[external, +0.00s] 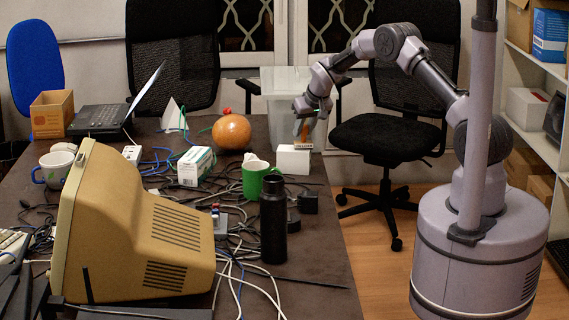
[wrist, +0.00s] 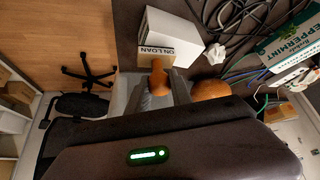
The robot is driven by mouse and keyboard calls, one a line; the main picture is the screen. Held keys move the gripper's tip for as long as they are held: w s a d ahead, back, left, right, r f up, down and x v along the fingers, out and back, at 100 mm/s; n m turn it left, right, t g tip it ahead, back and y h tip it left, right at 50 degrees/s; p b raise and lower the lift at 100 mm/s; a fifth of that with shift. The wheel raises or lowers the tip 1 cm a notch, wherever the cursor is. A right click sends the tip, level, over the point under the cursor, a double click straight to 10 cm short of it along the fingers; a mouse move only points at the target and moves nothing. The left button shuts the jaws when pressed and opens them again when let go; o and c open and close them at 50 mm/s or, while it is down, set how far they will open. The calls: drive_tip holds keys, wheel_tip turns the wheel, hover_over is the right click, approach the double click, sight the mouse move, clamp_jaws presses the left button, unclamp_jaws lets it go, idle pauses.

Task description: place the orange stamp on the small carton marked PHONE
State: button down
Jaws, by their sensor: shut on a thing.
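The orange stamp (external: 304,131) is in my gripper (external: 305,117), which is shut on its orange handle (wrist: 158,80). In the wrist view its base plate (wrist: 157,52) reads "ON LOAN" and sits at the fingertip end. A small plain white carton (external: 293,160) stands on the dark table near its right edge. It also shows in the wrist view (wrist: 180,36), just beyond the stamp's base. The stamp appears at the carton's far upper right side in the external view. I cannot tell whether the two touch. No PHONE marking is readable.
A green mug (external: 256,177), a black bottle (external: 273,225), a peppermint tea box (external: 196,166) and an orange round object (external: 231,131) stand near the carton. Tangled cables and a beige monitor (external: 130,225) fill the front. A translucent bin (external: 285,85) and black chair (external: 385,135) stand beyond the table.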

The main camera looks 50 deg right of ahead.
drive_tip(key=shift+r, duration=0.1)
drive_tip(key=c, duration=1.1)
unclamp_jaws()
drive_tip(key=shift+c, duration=0.2)
